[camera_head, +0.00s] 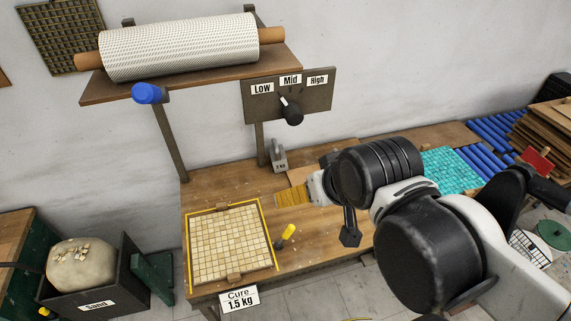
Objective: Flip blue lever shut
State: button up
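The blue lever (148,93) shows as a thick blue cylindrical grip under the left front of the brown shelf, by a dark upright post. Its pivot is hard to make out, and I cannot tell from this view whether it is open or shut. My arm reaches in from the right over the workbench, well to the right of and below the lever. A dark part at the arm's end, likely my gripper (350,238), hangs over the bench, apart from the lever. Its fingers are mostly hidden by my arm, so their opening cannot be made out.
A white mesh roll (180,47) lies on the shelf (190,75). A Low/Mid/High panel (290,95) with a black-knobbed switch stands right of the lever. Below are a framed tile sheet (228,243), a grey weight (278,156) and a sand box (97,302).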

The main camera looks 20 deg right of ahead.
aim_at(142, 93)
jog(key=k+l+u, duration=0.2)
jog(key=u, duration=0.7)
